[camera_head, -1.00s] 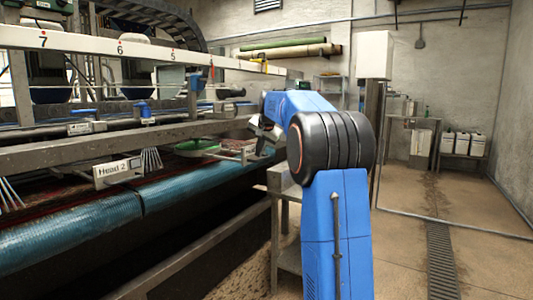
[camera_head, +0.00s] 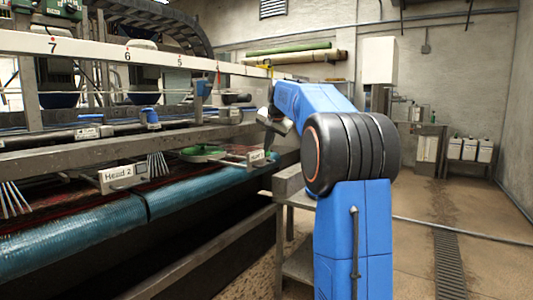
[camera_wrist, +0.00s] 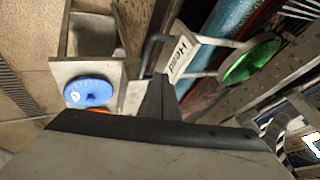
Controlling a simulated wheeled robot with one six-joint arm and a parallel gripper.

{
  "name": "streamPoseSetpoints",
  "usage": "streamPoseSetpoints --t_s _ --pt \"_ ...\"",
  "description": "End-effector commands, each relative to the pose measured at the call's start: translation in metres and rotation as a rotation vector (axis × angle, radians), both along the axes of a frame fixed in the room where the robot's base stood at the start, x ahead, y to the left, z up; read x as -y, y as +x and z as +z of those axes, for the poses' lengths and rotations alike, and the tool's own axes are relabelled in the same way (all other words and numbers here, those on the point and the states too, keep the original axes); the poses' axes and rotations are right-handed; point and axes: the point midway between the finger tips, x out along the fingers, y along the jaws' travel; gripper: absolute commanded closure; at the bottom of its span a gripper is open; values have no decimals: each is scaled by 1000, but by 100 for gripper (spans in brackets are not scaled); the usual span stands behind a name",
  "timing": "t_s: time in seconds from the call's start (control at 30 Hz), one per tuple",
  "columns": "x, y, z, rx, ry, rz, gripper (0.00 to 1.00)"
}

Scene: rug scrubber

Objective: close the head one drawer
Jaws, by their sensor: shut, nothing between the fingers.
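The head one drawer shows its white front plate, lettered "Head" (camera_wrist: 182,60), in the wrist view; a metal handle bar bends beside it. In the head view the small plate (camera_head: 257,158) sits just below and left of my gripper (camera_head: 269,136).
The Head 2 plate (camera_head: 123,175) stands out farther left above a blue roller (camera_head: 190,188). A metal stand (camera_head: 291,183) is right of the drawer, beside my arm. The wrist view shows an open metal box (camera_wrist: 95,38) and a blue disc (camera_wrist: 88,92). Floor at right is clear.

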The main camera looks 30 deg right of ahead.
Motion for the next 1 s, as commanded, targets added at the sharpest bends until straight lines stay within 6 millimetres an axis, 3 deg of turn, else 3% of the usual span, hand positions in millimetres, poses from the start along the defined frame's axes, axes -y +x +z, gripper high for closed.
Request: streamPoseSetpoints --t_s 0.27,0.53,0.77,1.0 --pt "-9 -16 21 1 0 2 100" --pt "-52 -36 27 1 -1 5 100" --pt "-49 -24 8 -2 2 2 100" --pt "-42 -1 -24 -1 1 2 100"
